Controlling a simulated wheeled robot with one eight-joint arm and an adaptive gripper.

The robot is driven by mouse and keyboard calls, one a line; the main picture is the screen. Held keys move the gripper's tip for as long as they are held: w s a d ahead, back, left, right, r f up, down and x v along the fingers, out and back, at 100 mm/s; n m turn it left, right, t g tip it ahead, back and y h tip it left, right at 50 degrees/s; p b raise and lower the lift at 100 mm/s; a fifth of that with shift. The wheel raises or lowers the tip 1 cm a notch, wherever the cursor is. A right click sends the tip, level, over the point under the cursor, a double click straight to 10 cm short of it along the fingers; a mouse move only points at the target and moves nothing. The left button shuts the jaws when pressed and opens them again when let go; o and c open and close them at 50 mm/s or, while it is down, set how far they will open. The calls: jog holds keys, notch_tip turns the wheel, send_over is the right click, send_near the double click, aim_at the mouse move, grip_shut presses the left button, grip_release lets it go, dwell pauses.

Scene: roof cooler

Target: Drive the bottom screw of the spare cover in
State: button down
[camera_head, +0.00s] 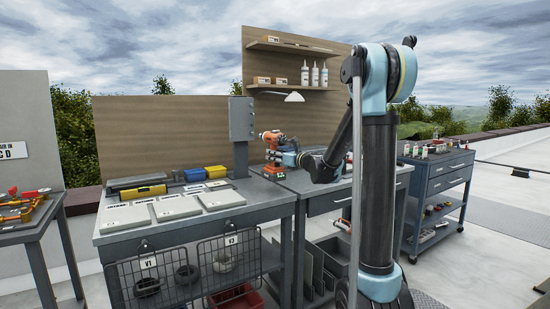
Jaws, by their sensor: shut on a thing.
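My gripper (277,158) is over the back of the right workbench, at the end of my arm reaching left. It is shut on an orange and dark power driver (269,136), held above the bench. The driver is small in view, and its bit tip cannot be made out. Several flat pale grey covers lie on the left workbench, among them a left one (125,218), a middle one (177,207) and a right one (222,199). Labels stand by them, but I cannot tell which is the spare cover. No screw can be made out.
A grey box on a post (241,119) stands just left of the driver. Yellow (216,171) and blue (194,174) bins sit behind the covers. Wire baskets (150,284) hang at the left bench's front. A tool cart (440,185) stands at right.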

jog(key=shift+w+d+x, duration=0.15)
jog(key=shift+x, duration=0.7)
jog(key=shift+w+d+x, duration=0.1)
jog(key=shift+x, duration=0.75)
jog(key=shift+w+d+x, duration=0.15)
jog(key=shift+x, duration=0.7)
